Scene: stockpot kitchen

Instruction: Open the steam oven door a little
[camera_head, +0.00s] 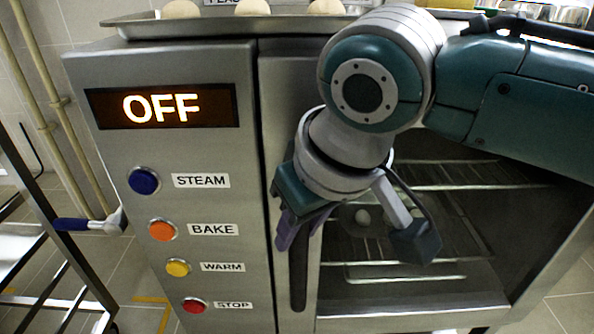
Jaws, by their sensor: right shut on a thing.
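The steam oven (240,292) stands in front of me, with a lit OFF display (162,106) on its left panel. Its door (400,312) has a dark window, with wire racks showing behind it. A dark upright handle (299,270) runs along the door's left side. My right gripper (301,228) comes down from the upper right and is shut on this handle, with its purple fingers around it. My arm hides the handle's top and much of the upper door. I cannot tell whether the door stands slightly ajar. My left gripper is out of view.
Blue, orange, yellow and red buttons (144,180) sit left of the handle. A metal tray (222,24) with pale round pieces rests on the oven. A metal rack (45,250) and a blue-handled lever (72,224) are at the left. Tiled floor shows at the lower right.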

